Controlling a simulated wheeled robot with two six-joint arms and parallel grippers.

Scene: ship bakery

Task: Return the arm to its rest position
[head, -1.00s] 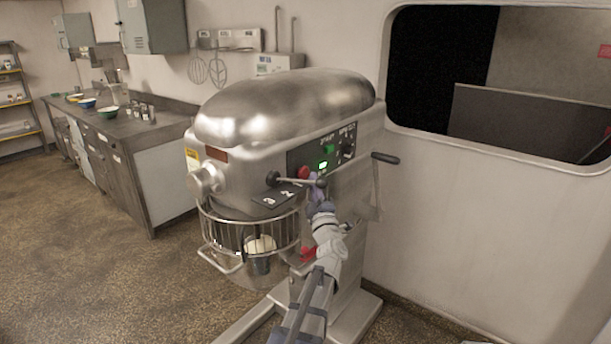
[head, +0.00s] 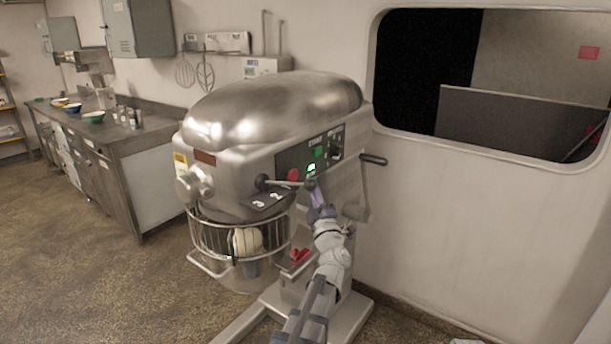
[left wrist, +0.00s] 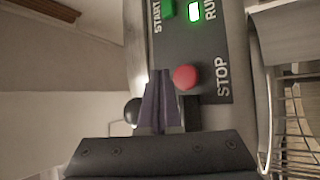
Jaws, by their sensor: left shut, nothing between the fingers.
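My left arm (head: 332,262) reaches up from the bottom of the head view to the front of a large steel mixer (head: 270,110). My left gripper (head: 316,194) has purple fingers and is shut and empty. It is by the mixer's gear lever (head: 288,184), just below the control panel (head: 312,158); I cannot tell whether it touches the lever. In the left wrist view the shut fingers (left wrist: 161,90) point toward the red STOP button (left wrist: 185,77). The green START button (left wrist: 167,9) and a lit RUN lamp (left wrist: 194,11) show above it. My right gripper is not in view.
A wire bowl guard (head: 238,238) with pale dough inside sits under the mixer head. A crank handle (head: 371,160) sticks out at the mixer's right. A counter (head: 140,140) with bowls stands at the left. The floor (head: 90,270) at the front left is clear.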

